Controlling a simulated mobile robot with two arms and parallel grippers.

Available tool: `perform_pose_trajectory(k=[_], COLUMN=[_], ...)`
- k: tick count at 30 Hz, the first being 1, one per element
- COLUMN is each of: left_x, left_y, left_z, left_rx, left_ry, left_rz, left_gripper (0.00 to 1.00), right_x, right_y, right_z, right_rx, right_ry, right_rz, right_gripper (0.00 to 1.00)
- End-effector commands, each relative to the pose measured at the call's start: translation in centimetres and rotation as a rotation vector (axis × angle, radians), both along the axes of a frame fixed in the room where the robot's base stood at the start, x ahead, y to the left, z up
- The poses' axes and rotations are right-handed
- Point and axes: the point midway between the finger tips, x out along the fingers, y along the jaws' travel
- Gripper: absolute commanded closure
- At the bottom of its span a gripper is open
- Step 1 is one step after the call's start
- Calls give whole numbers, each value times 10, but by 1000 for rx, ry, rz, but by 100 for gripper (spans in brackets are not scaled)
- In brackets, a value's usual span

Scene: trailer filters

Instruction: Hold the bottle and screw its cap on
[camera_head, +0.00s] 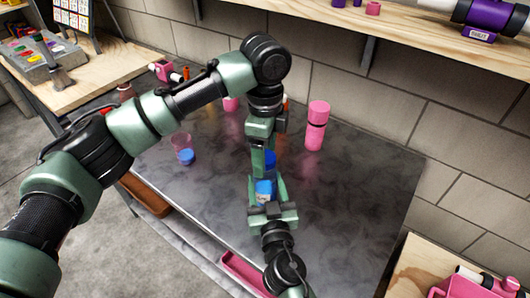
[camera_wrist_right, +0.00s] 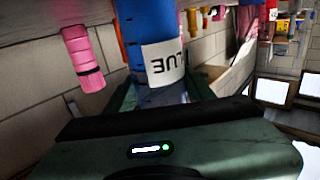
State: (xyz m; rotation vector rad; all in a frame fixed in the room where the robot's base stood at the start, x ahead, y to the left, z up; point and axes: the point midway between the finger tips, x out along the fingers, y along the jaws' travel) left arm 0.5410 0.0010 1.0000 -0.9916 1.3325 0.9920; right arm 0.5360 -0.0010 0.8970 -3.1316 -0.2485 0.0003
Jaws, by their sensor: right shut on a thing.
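A blue bottle with a white label (camera_head: 263,188) is between the fingers of my right gripper (camera_head: 268,197), which is shut on it. In the right wrist view the blue bottle (camera_wrist_right: 148,22) rises from between the fingers past the top edge, its label lettering upside down. My left gripper (camera_head: 262,158) points down at the bottle's upper end, with blue showing beside its finger. I cannot tell whether it is open or shut, or whether a cap is in it or on the bottle. The bottle's top is partly hidden.
A small blue piece (camera_head: 187,156) is by a clear pinkish cup (camera_head: 181,141) on the dark table (camera_head: 345,200). A pink bottle (camera_head: 316,125) stands right of my left gripper. The table's right part is clear. A wooden shelf (camera_head: 310,30) runs along the wall.

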Motion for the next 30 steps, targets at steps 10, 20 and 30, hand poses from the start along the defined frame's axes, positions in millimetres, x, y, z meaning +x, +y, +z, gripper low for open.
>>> perform_pose_trajectory(k=[10, 20, 30], left_x=[0, 1, 0], left_y=[-1, -1, 0], left_z=[12, 80, 119], left_rx=[-1, -2, 1], left_ry=[-1, -3, 0], left_rz=[0, 1, 0], left_gripper=[32, 32, 32], right_x=[0, 0, 0], right_y=[0, 0, 0], right_z=[0, 0, 0], right_rx=[-1, -1, 0], right_ry=[0, 0, 0], right_rz=[0, 1, 1], right_gripper=[100, 100, 100])
